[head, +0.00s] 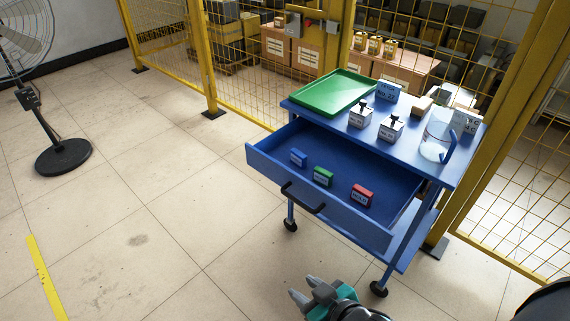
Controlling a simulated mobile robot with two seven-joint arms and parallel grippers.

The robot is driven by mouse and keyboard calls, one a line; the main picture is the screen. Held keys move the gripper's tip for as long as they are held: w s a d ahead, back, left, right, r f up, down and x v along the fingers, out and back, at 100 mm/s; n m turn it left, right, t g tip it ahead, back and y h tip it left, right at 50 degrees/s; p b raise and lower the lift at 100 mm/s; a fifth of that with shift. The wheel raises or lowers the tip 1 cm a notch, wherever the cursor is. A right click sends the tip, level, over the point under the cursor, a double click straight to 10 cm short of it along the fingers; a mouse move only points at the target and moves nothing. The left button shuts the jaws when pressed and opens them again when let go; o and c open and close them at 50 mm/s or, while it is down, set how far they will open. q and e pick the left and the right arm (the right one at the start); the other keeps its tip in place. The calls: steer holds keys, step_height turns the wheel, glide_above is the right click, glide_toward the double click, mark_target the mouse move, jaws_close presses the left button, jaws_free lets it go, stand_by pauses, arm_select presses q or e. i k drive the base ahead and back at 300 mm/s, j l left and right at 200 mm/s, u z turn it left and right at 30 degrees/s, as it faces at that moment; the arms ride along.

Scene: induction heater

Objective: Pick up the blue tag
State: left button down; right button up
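The blue tag (298,158) is a small blue block with a pale label. It stands inside the open drawer (262,162) of the blue cart, toward the drawer's left end. A green tag (323,176) and a red tag (362,194) stand to its right in the same drawer. My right gripper (304,291) is at the bottom of the head view, in front of the cart and apart from the drawer. Its grey fingers are spread and nothing shows between them. My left gripper is not in view.
The blue cart's top (415,165) holds a green tray (335,92), small labelled boxes and a clear container (433,140). The drawer's black handle (302,199) sticks out in front. Yellow mesh fencing stands behind; a fan (62,157) stands left. The floor at left is mostly clear.

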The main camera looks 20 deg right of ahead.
mark_target(298, 158)
steer(key=j+z, duration=0.15)
steer(key=z, duration=0.25)
steer(key=k+j+z, duration=0.1)
steer(key=z, duration=0.3)
steer(key=k+j+z, duration=0.1)
steer(key=z, duration=0.35)
